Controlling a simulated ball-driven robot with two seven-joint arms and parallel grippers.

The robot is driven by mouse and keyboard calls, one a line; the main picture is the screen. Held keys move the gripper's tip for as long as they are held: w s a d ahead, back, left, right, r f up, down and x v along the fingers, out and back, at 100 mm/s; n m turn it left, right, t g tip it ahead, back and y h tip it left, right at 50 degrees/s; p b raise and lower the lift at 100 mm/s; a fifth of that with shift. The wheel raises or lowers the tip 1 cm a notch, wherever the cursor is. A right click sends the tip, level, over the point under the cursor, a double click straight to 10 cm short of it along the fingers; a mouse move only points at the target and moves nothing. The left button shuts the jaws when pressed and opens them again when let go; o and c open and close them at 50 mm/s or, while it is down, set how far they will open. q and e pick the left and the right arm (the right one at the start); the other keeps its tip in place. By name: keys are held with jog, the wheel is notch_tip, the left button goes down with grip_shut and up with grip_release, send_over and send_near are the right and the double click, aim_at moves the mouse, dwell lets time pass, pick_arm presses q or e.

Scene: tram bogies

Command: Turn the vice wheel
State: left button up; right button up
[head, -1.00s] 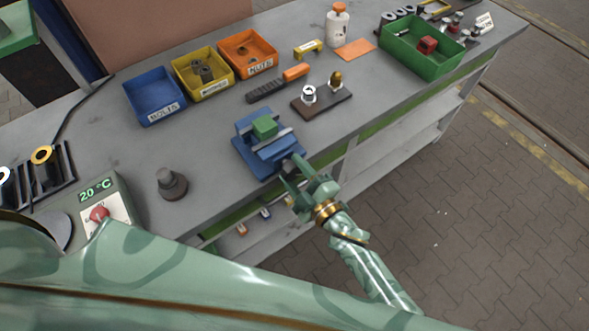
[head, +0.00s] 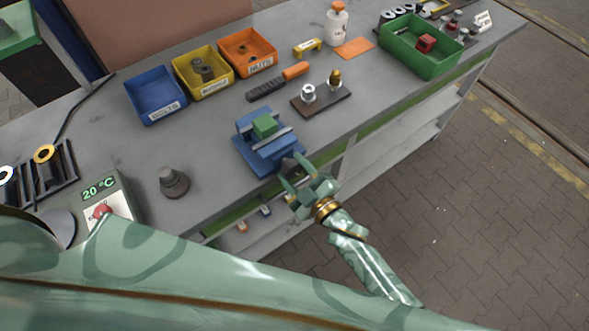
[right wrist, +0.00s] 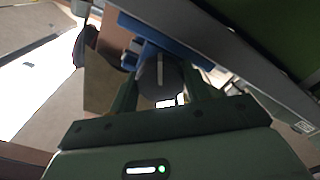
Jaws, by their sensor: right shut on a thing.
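The blue vice (head: 252,150) stands on the near edge of the grey workbench, with a green block (head: 264,126) between its jaws. Its round dark-grey wheel faces outward at the bench edge. In the right wrist view the wheel (right wrist: 158,78) shows a pale stripe across its face and sits between my fingers. My right gripper (head: 292,171) is shut on the wheel, one finger on either side; it also shows in the right wrist view (right wrist: 163,95). In the head view the gripper partly hides the wheel. My left gripper is not in view.
Blue (head: 155,95), yellow (head: 203,72) and orange (head: 247,53) bins stand at the back. A dark board (head: 322,99) with two small parts lies right of the vice. A grey stepped part (head: 173,183) stands to its left. The floor beyond the near edge is clear.

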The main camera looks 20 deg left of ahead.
jog(key=o, duration=1)
jog(key=shift+d, duration=0.1)
jog(key=p+v, duration=0.1)
jog(key=v, duration=1.5)
jog(key=shift+s+d+f, duration=0.1)
jog(key=shift+s, duration=0.05)
